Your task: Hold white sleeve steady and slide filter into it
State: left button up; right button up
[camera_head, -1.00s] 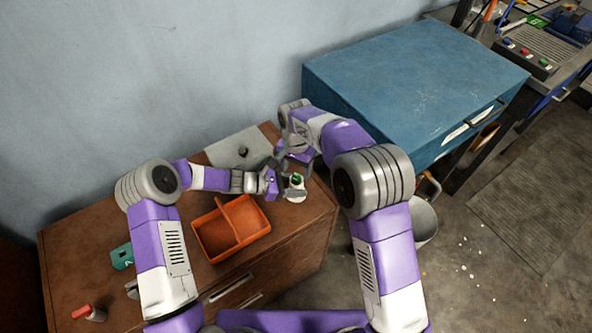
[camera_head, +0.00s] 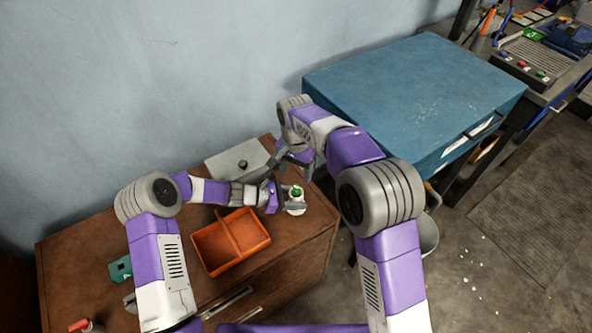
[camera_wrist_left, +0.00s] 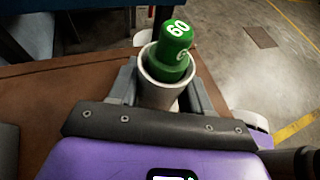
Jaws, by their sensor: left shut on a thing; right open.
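The white sleeve (camera_head: 297,209) stands near the right end of the brown cabinet top. My left gripper (camera_head: 284,204) is shut on it from the left; in the left wrist view the sleeve (camera_wrist_left: 160,92) sits between its fingers. The green filter (camera_head: 297,191), marked 60, is partly inside the sleeve's mouth. In the left wrist view the filter (camera_wrist_left: 173,45) sticks out well above the rim and looks tilted. My right gripper (camera_head: 290,162) is open, just behind and above the filter, apart from it; its fingertips are partly hidden.
An orange divided tray (camera_head: 218,262) lies left of the sleeve. A grey plate with a dark knob (camera_head: 225,166) is behind my left arm. A teal part (camera_head: 120,269) and a red-tipped item (camera_head: 80,326) lie at the left. A blue cabinet (camera_head: 410,95) stands at the right.

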dwell(0.4)
pick_arm(q)
jog(key=o, duration=1.1)
jog(key=shift+o, duration=0.2)
